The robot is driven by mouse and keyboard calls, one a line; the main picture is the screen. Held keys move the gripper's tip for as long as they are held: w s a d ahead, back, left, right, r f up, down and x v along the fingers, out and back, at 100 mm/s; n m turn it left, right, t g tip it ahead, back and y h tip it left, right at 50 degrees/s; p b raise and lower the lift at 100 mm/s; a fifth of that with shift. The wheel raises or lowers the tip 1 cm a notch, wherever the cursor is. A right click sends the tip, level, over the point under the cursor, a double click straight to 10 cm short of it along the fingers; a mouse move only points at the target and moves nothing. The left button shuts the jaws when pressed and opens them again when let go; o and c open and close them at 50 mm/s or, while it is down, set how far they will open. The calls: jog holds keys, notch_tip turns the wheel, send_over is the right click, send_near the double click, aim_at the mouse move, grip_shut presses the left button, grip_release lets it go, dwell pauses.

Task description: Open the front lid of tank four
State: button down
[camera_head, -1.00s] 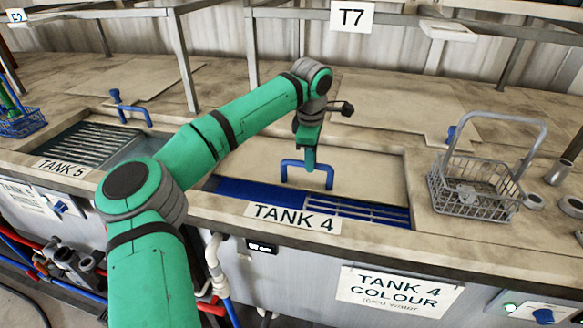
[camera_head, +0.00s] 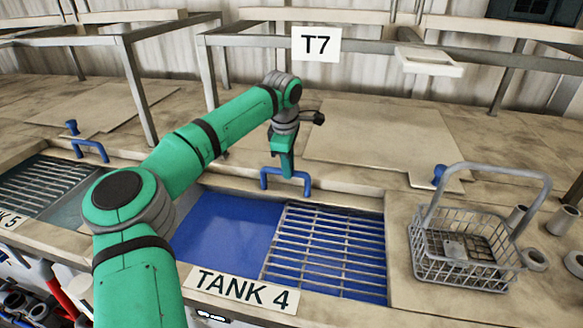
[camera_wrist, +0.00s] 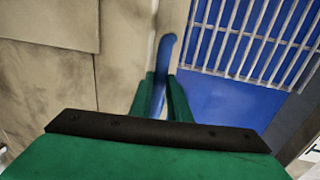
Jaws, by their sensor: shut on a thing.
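Tank four, with its TANK 4 label (camera_head: 241,288) on the front edge, stands open at the front. Blue liquid (camera_head: 225,245) and a metal grid (camera_head: 325,250) show inside it. The front lid's blue handle (camera_head: 303,181) is at the back edge of the opening. The lid panel itself is hardly visible there. My gripper (camera_head: 286,174) is shut on the handle from above. In the wrist view the blue handle (camera_wrist: 163,62) runs up between the green fingers (camera_wrist: 165,102), beside the blue tank and its grid.
A grey wire basket (camera_head: 465,255) with a tall handle stands on the counter right of the tank. A flat cover (camera_head: 380,140) lies behind the tank. Tank five's grid (camera_head: 45,185) shows at left. Frame posts stand behind, with a T7 sign (camera_head: 316,44).

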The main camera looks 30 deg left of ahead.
jog(key=c, duration=1.7)
grip_release()
jog(key=shift+o, duration=0.2)
jog(key=shift+w, duration=0.1)
jog(key=shift+a, duration=0.1)
notch_tip(320, 180, up, 11)
jog(key=s+d, duration=0.1)
jog(key=s, duration=0.1)
jog(key=shift+f, duration=0.2)
jog(key=shift+d, duration=0.1)
